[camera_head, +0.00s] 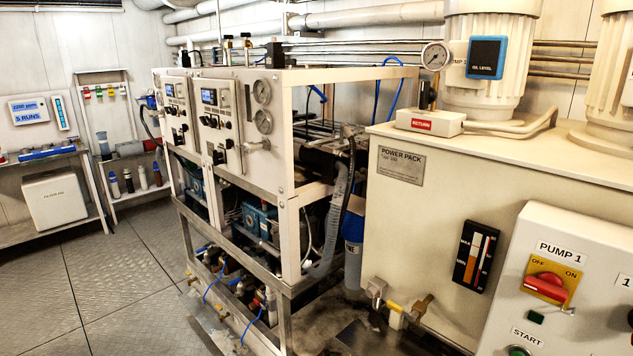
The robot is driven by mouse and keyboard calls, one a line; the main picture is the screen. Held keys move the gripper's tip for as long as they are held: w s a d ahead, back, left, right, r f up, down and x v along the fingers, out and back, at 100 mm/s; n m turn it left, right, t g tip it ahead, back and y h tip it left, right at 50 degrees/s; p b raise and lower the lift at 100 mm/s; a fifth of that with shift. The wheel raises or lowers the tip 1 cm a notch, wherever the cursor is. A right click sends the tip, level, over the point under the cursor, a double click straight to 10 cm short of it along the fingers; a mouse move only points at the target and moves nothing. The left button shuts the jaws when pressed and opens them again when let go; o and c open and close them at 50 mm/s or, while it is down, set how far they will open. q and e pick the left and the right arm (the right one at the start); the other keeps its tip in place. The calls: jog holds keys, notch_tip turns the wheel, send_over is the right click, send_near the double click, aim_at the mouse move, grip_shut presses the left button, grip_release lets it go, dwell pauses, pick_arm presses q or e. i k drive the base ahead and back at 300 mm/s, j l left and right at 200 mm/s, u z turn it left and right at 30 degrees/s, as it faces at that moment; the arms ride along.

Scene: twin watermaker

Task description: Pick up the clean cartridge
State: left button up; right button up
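A white box (54,201) with small lettering sits on the lower shelf further left. Neither of my grippers is in view.
The watermaker frame (289,230) with gauges and hoses stands in the middle. The power pack (400,225) and the pump 1 control box (590,262) fill the right side. Metal floor (110,285) is clear at the lower left, before the shelves.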

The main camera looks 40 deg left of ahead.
aim_at(112, 177)
jog(key=i+j+u, duration=0.15)
jog(key=j+u, duration=0.2)
jog(key=j, duration=0.15)
jog(key=i+j+u, duration=0.2)
jog(key=j+u, duration=0.15)
jog(key=i+j+u, duration=0.35)
jog(key=j, duration=0.15)
jog(key=i+j+u, duration=0.2)
jog(key=j+u, duration=0.15)
jog(key=i+j+u, duration=0.35)
jog(key=i, duration=0.15)
jog(key=i+j+u, duration=0.2)
jog(key=i+u, duration=0.15)
jog(key=i, duration=0.15)
jog(key=i+u, duration=0.35)
jog(key=i, duration=2.75)
jog(key=i+z, duration=0.15)
jog(key=i, duration=0.35)
jog(key=i+j+z, duration=0.15)
jog(key=i, duration=0.3)
